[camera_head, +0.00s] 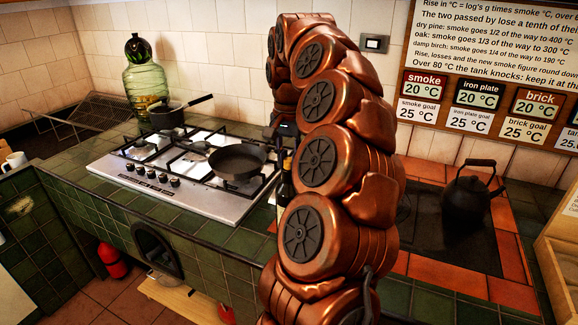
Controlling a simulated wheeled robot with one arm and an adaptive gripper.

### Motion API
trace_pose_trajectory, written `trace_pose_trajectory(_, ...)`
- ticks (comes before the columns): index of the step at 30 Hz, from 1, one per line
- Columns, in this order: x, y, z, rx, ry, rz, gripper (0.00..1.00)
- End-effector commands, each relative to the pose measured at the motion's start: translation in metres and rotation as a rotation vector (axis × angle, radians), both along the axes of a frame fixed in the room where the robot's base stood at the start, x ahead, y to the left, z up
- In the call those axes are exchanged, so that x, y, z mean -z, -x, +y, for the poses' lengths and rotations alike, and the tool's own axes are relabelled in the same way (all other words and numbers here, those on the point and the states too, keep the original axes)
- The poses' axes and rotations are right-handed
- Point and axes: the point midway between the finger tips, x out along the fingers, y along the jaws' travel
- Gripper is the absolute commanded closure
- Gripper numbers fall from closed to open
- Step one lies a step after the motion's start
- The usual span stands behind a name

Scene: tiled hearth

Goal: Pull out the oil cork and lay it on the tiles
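A dark, slim bottle (286,189), which looks like the oil bottle, stands upright on the green tiles (240,240) at the right front of the hob. My copper arm covers its right side. The end of my arm comes down behind the arm's own links, just above this bottle. My gripper (284,133) shows only as a small dark part there; its fingers are too small and hidden to read. I cannot make out the cork, nor whether my gripper touches it.
The gas hob (190,165) carries a black frying pan (237,162) and a saucepan (166,118). A green glass jar (146,85) stands behind. A black kettle (468,196) sits on the dark plate at right. Green tiles along the front edge are clear.

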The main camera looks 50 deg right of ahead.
Motion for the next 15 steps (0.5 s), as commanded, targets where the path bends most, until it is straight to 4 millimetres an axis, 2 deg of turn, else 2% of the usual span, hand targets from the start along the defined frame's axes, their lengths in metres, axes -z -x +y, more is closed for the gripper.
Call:
trace_pose_trajectory(1,0.0002,-0.0001,0.0001,0.0,0.0,0.0,0.81)
trace_pose_trajectory(6,0.0002,-0.0001,0.0001,0.0,0.0,0.0,0.99)
trace_pose_trajectory(15,-0.0001,-0.0001,0.0001,0.0,0.0,0.0,1.0)
